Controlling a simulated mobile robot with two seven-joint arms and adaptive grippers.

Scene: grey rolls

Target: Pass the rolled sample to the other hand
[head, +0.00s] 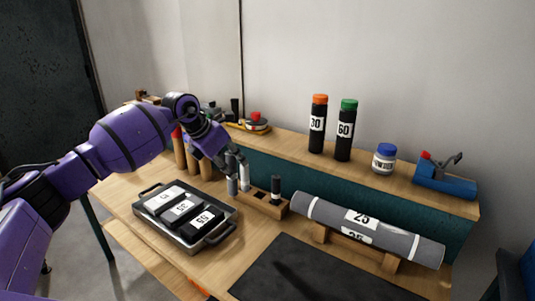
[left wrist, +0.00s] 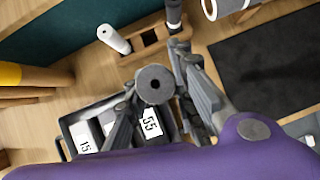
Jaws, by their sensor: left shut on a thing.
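My left gripper (head: 238,162) is shut on a small grey roll (head: 232,186), held upright beside the wooden holder (head: 263,204). In the left wrist view the round end of the grey roll (left wrist: 155,84), with a dark hole in its middle, shows between the fingers. A white roll (head: 245,177) stands at the holder's left end, and a dark-topped roll (head: 276,184) stands at its right end. The white roll (left wrist: 113,38) and the holder (left wrist: 145,47) also show in the left wrist view. My right gripper is in neither view.
A tray (head: 216,234) of numbered packs lies left of the holder. A large grey roll (head: 370,228) rests on a wooden cradle right. A black mat (head: 305,275) lies bare in front. Two bottles, a jar (head: 385,158) and a blue tool (head: 445,182) stand on the shelf behind.

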